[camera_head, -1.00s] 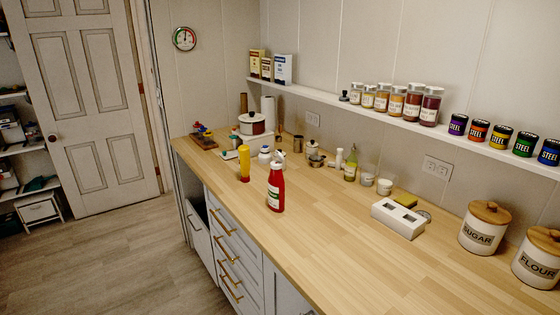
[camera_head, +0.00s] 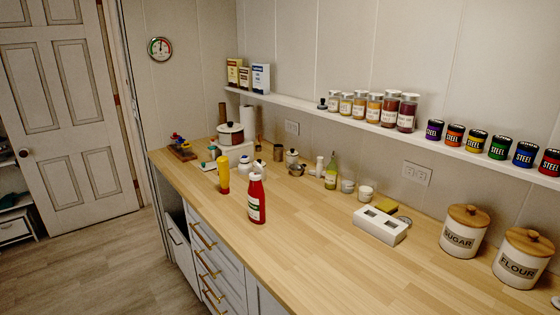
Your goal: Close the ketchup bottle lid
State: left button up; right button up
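The red ketchup bottle (camera_head: 256,201) stands upright on the wooden counter, near its front edge and left of the picture's middle. It has a label on its side. Its pale cap (camera_head: 257,168) shows at the top and looks flipped up, though it is small and a grey item stands close behind it. Neither of my grippers shows in the head view.
A yellow bottle (camera_head: 223,175) stands just left of the ketchup. A narrow shelf (camera_head: 460,152) runs above. The counter's front right is clear.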

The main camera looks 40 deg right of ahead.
aim_at(258, 166)
jog(key=i+z, duration=0.1)
jog(key=z, duration=0.3)
jog(key=i+z, duration=0.1)
jog(key=z, duration=0.35)
jog(key=i+j+z, duration=0.1)
jog(key=z, duration=0.3)
jog(key=j+z, duration=0.15)
jog(key=z, duration=0.25)
jog(key=i+j+z, duration=0.15)
jog(key=z, duration=0.25)
